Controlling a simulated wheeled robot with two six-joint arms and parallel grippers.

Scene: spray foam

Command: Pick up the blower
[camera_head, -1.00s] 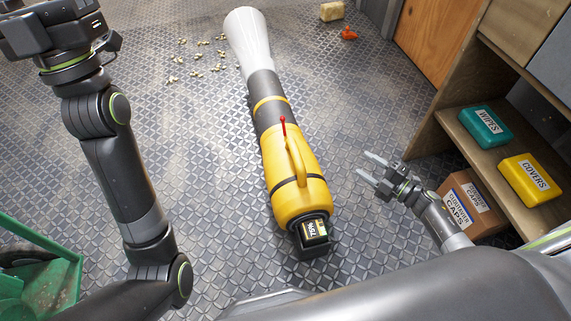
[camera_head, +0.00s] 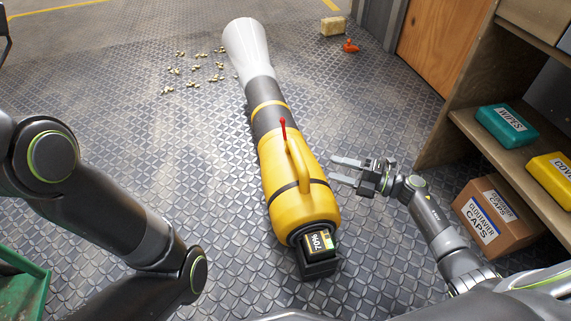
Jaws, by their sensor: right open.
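The blower (camera_head: 285,165) lies on the patterned metal floor in the middle of the head view. It has a yellow body with a loop handle (camera_head: 298,160), a red lever, a dark tube, a pale flared nozzle at the far end and a dark battery with a small display at the near end. My right gripper (camera_head: 338,170) is open and empty just right of the handle, its fingers pointing left at the yellow body. I cannot tell whether the fingertips touch it. My left arm comes in from the left; its gripper is out of the frame.
A wooden shelf on the right holds a teal wipes box (camera_head: 506,126) and a yellow box (camera_head: 552,178). A cardboard caps box (camera_head: 497,216) sits below, near my right arm. Small pale bits (camera_head: 196,68) lie left of the nozzle. A green container (camera_head: 22,285) is at lower left.

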